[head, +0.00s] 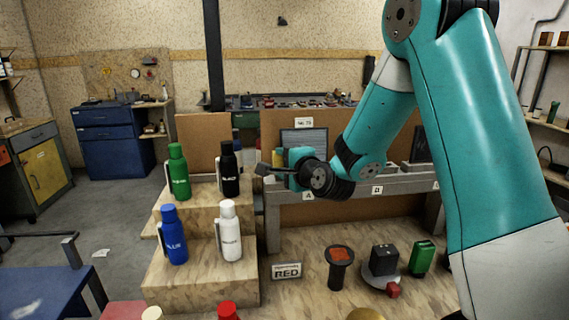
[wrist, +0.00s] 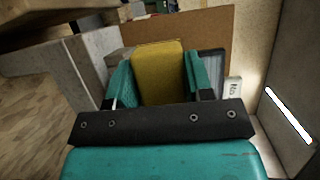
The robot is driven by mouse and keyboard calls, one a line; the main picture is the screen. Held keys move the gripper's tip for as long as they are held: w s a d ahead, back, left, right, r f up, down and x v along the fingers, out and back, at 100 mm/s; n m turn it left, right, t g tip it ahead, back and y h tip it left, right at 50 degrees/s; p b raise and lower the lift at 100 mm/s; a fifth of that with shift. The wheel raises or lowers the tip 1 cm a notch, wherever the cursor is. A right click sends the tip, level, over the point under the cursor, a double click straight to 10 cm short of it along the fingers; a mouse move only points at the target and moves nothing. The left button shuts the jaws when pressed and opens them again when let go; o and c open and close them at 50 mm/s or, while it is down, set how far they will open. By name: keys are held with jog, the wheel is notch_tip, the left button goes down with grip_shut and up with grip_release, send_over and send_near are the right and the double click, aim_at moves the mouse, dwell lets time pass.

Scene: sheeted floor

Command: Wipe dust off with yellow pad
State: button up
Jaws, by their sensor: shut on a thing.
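The yellow pad (wrist: 158,75) stands between the two teal fingers of my gripper (wrist: 158,88) in the wrist view, and the gripper is shut on it. In the head view a bit of the pad (head: 278,156) shows beside my gripper (head: 290,158), which is mostly hidden by my own wrist. Behind it is a grey panel (head: 312,140) with a small label above, set against a brown board. In the wrist view the grey panel (wrist: 213,66) is partly hidden behind the right finger. The pad seems apart from it, but I cannot tell surely. No dust can be made out.
A stepped wooden stand (head: 200,278) on the left holds a green bottle (head: 178,172), black bottle (head: 230,170), blue bottle (head: 174,235) and white bottle (head: 229,232). A grey rail (head: 350,190) runs below my arm. A RED sign (head: 287,271) and small objects sit in front.

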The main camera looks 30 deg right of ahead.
jog(key=shift+w+d+f, duration=0.1)
jog(key=shift+w+d, duration=0.25)
jog(key=shift+w, duration=0.5)
dwell(0.4)
